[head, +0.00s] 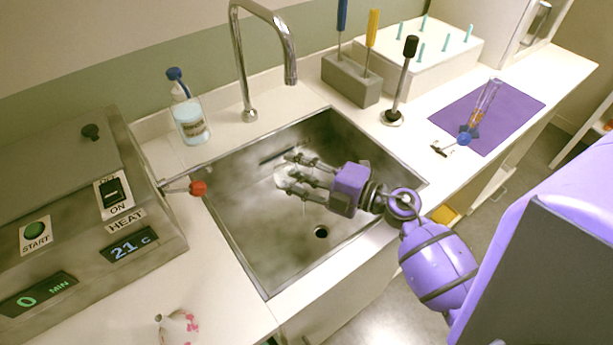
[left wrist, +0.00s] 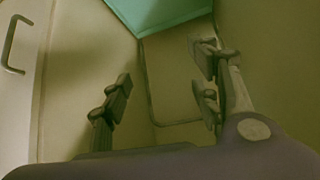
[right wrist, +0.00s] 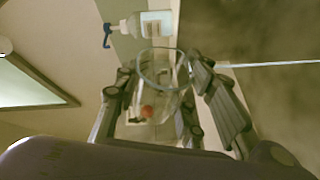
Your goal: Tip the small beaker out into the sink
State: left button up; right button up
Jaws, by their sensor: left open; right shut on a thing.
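The small beaker (right wrist: 163,90) is clear glass and sits between the fingers of my right gripper (right wrist: 168,108) in the right wrist view. In the head view my right gripper (head: 296,176) is shut on the beaker (head: 284,180) and holds it over the sink (head: 270,243). The beaker is small and faint there, so I cannot tell its exact tilt or whether anything is in it. My left gripper (left wrist: 160,105) shows only in the left wrist view, open and empty, in front of pale panels.
A chrome faucet (head: 285,62) arches over the sink's back. A wash bottle (head: 188,115) stands behind the sink. A heater box (head: 75,215) with a red-ended lever (head: 198,188) borders its left. A tool block (head: 350,82) and purple mat (head: 520,97) are right.

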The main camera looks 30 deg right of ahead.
pick_arm(q)
jog(key=shift+w+r, duration=0.15)
jog(key=shift+r, duration=0.05)
pick_arm(e)
jog(key=shift+d+r, duration=0.1)
jog(key=shift+r, duration=0.15)
pick_arm(q)
jog(key=shift+w+r+p, duration=0.5)
jog(key=shift+r, duration=0.2)
pick_arm(e)
jog(key=shift+w+d+r+m+t, duration=0.15)
jog(key=shift+r+m+t, duration=0.15)
jog(key=shift+r+m, duration=0.3)
pick_arm(q)
jog(key=shift+s, duration=0.1)
pick_arm(e)
jog(key=shift+f, duration=0.1)
jog(key=shift+a+f+n+g+p, duration=0.3)
jog(key=shift+f+n+g+p, duration=0.2)
jog(key=shift+n, duration=0.5)
pick_arm(q)
jog(key=shift+w+r+t, duration=0.3)
jog(key=shift+w+r, duration=0.25)
jog(key=shift+r, duration=0.2)
pick_arm(e)
jog(key=shift+a+f, duration=0.1)
jog(key=shift+f, duration=0.25)
jog(key=shift+s, duration=0.2)
